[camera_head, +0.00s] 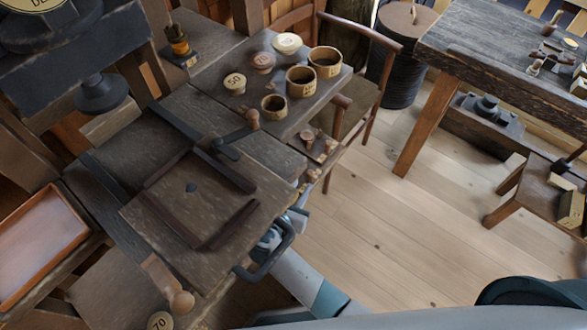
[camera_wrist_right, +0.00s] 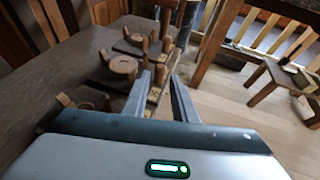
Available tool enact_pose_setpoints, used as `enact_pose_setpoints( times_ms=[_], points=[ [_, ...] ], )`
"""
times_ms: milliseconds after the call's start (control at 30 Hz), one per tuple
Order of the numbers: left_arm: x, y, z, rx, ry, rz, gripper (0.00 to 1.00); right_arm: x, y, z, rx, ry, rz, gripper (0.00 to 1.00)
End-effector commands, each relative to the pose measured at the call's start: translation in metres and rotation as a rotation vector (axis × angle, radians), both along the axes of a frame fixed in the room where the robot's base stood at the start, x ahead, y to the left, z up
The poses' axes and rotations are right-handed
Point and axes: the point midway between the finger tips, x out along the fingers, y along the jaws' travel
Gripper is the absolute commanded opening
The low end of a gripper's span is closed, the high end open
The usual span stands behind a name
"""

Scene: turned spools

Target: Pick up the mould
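Three round, open-topped wooden moulds stand on the table in the head view: a larger one (camera_head: 326,62) at the back right, a middle one (camera_head: 301,81) with a numbered label, and a small one (camera_head: 274,106) nearest me. Which one is meant, I cannot tell. My right gripper (camera_head: 302,192) is low at the table's right edge, nearer me than the moulds and apart from them. In the right wrist view, its two fingers (camera_wrist_right: 158,80) are spread with nothing clearly between them. My left gripper is not in view.
Round wooden lids (camera_head: 235,83) lie left of the moulds. A dark wooden frame (camera_head: 190,185) covers the near tabletop. Small pegged pieces (camera_head: 318,147) sit at the table's right edge.

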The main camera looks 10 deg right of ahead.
Motion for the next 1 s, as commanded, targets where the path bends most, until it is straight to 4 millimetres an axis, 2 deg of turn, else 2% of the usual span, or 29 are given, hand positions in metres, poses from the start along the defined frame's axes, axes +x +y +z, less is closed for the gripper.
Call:
enact_pose_setpoints(
  times_ms=[200, 400, 533, 1000],
  points=[
    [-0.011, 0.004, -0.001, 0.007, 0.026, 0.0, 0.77, 0.034, -0.019, -0.014, -0.003, -0.001, 0.001, 0.25],
    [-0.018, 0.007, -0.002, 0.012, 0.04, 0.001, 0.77, 0.056, -0.033, -0.026, -0.002, 0.0, -0.001, 0.25],
    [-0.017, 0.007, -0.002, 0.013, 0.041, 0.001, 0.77, 0.062, -0.036, -0.029, -0.001, -0.001, 0.0, 0.25],
    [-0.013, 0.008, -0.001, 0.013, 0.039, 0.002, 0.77, 0.067, -0.039, -0.03, -0.001, 0.0, 0.0, 0.25]
  ],
)
